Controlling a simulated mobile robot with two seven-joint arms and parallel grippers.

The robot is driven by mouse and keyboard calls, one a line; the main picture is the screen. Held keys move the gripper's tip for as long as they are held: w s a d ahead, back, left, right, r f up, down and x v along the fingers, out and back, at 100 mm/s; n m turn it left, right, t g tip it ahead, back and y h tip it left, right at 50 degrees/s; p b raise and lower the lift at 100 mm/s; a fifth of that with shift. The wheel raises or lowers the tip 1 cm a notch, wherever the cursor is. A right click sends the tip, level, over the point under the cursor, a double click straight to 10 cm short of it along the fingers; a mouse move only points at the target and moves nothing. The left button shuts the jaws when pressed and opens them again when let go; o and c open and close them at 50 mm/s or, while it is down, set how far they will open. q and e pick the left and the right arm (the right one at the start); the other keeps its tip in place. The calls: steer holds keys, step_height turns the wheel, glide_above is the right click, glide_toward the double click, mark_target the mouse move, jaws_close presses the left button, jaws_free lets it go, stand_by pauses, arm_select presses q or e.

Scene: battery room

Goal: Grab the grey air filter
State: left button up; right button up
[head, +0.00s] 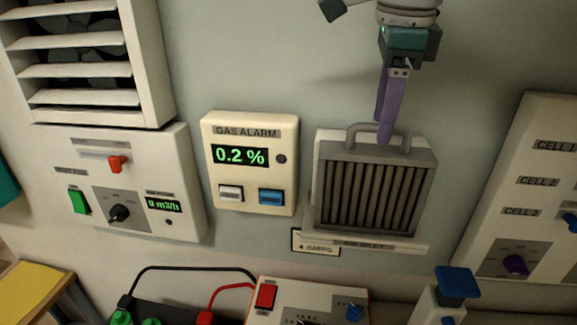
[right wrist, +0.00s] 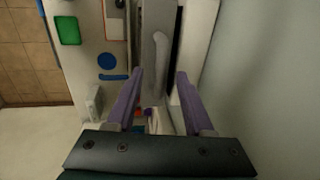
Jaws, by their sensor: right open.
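The grey air filter (head: 375,193), a framed panel with dark vertical slats, stands upright in a pale holder on the wall in the head view. Its grey handle (head: 360,130) arches over its top edge. My right gripper (head: 384,138) comes down from above, and its purple fingertips overlap the handle in the picture. I cannot tell whether they touch it. In the right wrist view, the purple fingers of my right gripper (right wrist: 158,80) are spread apart, with nothing clearly gripped. My left gripper is not in view.
A gas alarm box (head: 225,178) reading 0.2 % is left of the filter. A louvred vent (head: 148,60) and control panel (head: 180,180) are farther left. A cell panel (head: 535,190) is on the right. A red-edged device (head: 300,292) and cables are below.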

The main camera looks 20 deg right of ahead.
steer(key=shift+f, duration=0.15)
jaws_close()
stand_by(0.4)
stand_by(1.0)
